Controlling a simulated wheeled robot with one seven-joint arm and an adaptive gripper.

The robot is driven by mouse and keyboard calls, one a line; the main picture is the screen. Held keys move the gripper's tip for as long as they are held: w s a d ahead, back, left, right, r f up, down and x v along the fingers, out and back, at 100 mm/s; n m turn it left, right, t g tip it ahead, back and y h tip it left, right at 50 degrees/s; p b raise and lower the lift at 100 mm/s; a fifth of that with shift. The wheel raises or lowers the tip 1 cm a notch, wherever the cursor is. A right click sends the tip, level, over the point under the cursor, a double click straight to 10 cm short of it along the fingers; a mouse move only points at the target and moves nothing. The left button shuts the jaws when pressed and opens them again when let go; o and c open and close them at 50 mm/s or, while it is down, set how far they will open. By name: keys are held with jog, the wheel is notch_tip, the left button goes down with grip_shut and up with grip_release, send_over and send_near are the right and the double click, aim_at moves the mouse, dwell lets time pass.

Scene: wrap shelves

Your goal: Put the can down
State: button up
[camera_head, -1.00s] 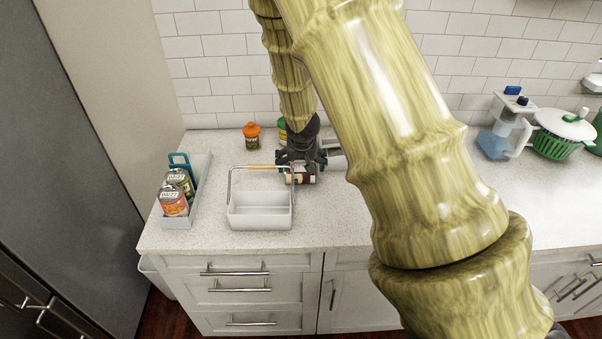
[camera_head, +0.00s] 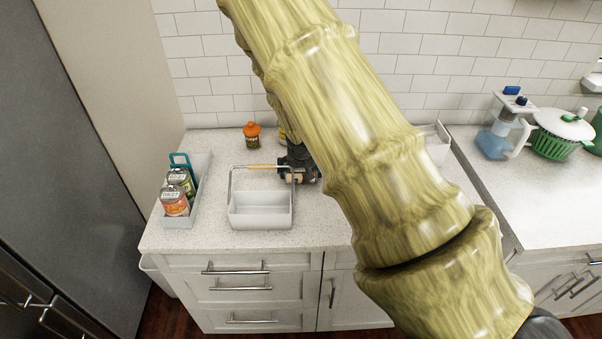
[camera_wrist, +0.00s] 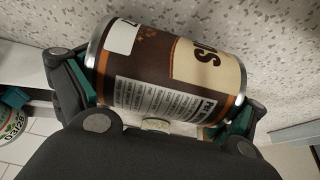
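The can (camera_wrist: 165,75) has a brown and cream label and metal rims, and fills the upper middle of the wrist view. It lies sideways between the teal-padded fingers of my gripper (camera_wrist: 160,98), which press on its two ends. The speckled counter is right behind it; I cannot tell whether the can touches it. In the head view my gripper (camera_head: 300,172) is low over the counter, just right of and behind the white handled basket (camera_head: 260,211). My arm hides part of the gripper and most of the can there.
A grey tray (camera_head: 200,212) with two cans (camera_head: 174,201) stands at the left. An orange-lidded jar (camera_head: 251,135) stands at the back. A white container (camera_head: 436,143) is partly hidden behind my arm.

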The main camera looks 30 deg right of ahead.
jog(key=c, duration=0.7)
jog(key=shift+c, duration=0.2)
jog(key=shift+r, duration=0.1)
jog(key=shift+r, duration=0.5)
jog(key=shift+r+b, duration=0.85)
jog(key=shift+r, duration=3.55)
